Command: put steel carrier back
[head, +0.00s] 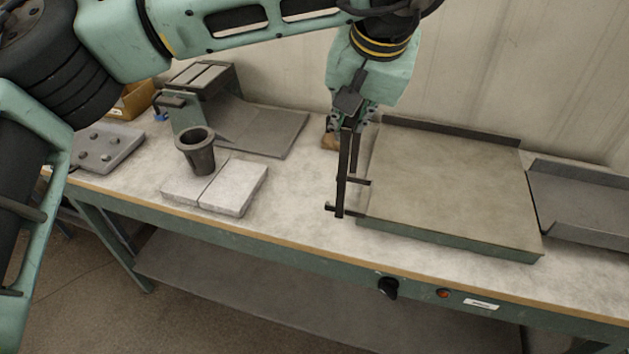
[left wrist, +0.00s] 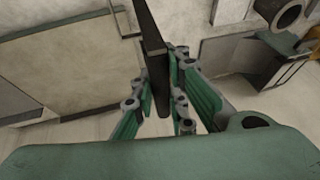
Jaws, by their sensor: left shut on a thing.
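The steel carrier (head: 342,190) is a dark, slim upright bar with short prongs near its lower end. My left gripper (head: 355,118) is shut on its upper part, and the carrier hangs down beside the left edge of the large shallow tray (head: 450,180). I cannot tell whether its lower end touches the bench or tray. In the left wrist view, the dark bar (left wrist: 150,35) runs between the green fingers of the left gripper (left wrist: 160,95). My right gripper is not in view.
A dark cup (head: 196,155) stands on pale blocks (head: 235,190). Behind it are a sloped grey plate (head: 265,130) and a stand (head: 200,75). A knobbed plate (head: 106,147) lies at left, another grey tray (head: 585,205) at right. Bench is clear between blocks and large tray.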

